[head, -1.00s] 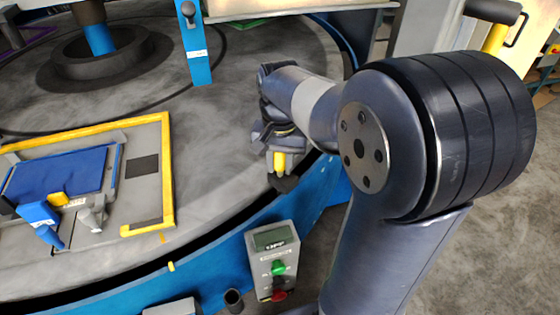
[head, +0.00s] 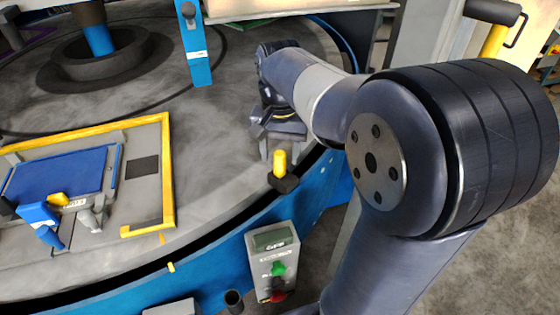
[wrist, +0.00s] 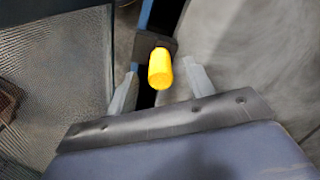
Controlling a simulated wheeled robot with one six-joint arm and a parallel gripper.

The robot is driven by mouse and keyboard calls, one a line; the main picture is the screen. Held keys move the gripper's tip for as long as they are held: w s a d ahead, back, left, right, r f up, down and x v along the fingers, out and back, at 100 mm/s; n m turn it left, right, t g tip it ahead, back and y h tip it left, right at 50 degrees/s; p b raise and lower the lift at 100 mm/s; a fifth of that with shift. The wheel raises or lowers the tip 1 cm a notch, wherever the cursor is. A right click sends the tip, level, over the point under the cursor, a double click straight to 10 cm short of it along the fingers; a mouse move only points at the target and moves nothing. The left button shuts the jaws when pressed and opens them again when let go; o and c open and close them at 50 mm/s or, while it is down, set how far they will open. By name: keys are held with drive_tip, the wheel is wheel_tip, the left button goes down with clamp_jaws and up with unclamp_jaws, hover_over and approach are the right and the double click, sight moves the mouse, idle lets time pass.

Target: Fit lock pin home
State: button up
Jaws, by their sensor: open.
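The lock pin shows a yellow knob (head: 279,162) above a dark base (head: 284,184) at the rim of the round grey table. My gripper (head: 272,150) is just behind the knob in the head view, its jaws pointing down. In the wrist view the yellow knob (wrist: 160,69) stands between the two pale fingertips of my gripper (wrist: 162,78), with clear space to each finger. The jaws are open and hold nothing. The pin's lower part is hidden, so I cannot tell how deep it sits.
A control box (head: 272,262) with green and red buttons stands in front of the rim. A yellow-edged frame (head: 168,180) with a blue plate (head: 62,172) lies on the table at left. A blue post (head: 196,55) stands behind. The grey table surface (head: 215,125) between is clear.

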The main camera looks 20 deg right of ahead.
sight(280, 165)
wheel_tip(280, 165, up, 7)
drive_tip(key=shift+f, duration=0.15)
idle(0.4)
wheel_tip(280, 165, down, 11)
drive_tip(key=shift+r, duration=0.65)
